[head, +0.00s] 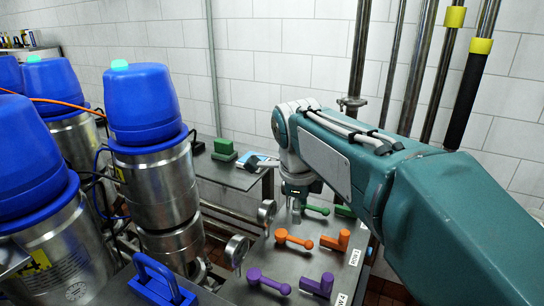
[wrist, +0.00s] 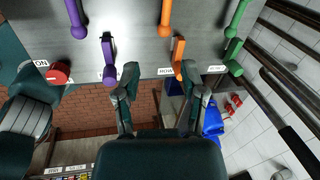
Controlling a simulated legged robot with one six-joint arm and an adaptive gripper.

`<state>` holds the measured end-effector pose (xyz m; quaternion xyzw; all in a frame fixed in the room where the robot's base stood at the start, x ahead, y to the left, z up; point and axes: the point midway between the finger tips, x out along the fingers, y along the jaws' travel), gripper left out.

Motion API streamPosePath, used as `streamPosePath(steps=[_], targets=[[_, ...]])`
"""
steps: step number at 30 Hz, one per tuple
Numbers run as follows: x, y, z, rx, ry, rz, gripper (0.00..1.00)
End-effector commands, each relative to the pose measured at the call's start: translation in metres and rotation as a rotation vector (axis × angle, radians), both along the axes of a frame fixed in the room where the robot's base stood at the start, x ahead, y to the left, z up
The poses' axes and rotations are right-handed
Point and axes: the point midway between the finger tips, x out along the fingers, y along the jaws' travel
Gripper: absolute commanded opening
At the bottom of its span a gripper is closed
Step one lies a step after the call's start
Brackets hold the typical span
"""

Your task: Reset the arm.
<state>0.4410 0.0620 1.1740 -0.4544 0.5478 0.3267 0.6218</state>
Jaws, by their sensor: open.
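My green and white arm reaches in from the right in the head view and ends above the valve panel (head: 215,288). My gripper (head: 298,191) is partly hidden there, small and close over the green valve handle (head: 316,210). In the wrist view my gripper (wrist: 159,72) has its two fingers spread apart with nothing between them. An orange valve handle (wrist: 178,52) shows just beyond the fingers, nearer the right one. A purple valve handle (wrist: 108,48) shows beyond the left finger. I cannot tell whether any finger touches a handle.
Steel actuators with blue caps (head: 142,105) crowd the left. Round gauges (head: 237,250) stand beside the panel. Vertical pipes (head: 412,75) run up the tiled wall behind my arm. A red knob (wrist: 60,73) sits at the panel edge. Brick-coloured floor (wrist: 75,112) shows below.

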Motion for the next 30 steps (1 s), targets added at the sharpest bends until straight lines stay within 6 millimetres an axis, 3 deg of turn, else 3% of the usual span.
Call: streamPosePath(steps=[14,24,30], targets=[[-0.093,-0.038,-0.011,-0.167,-0.068,0.868,0.54],[-0.154,-0.054,-0.041,-0.39,-0.11,1.462,0.54],[-0.181,-0.059,-0.062,-0.533,-0.115,1.749,0.54]])
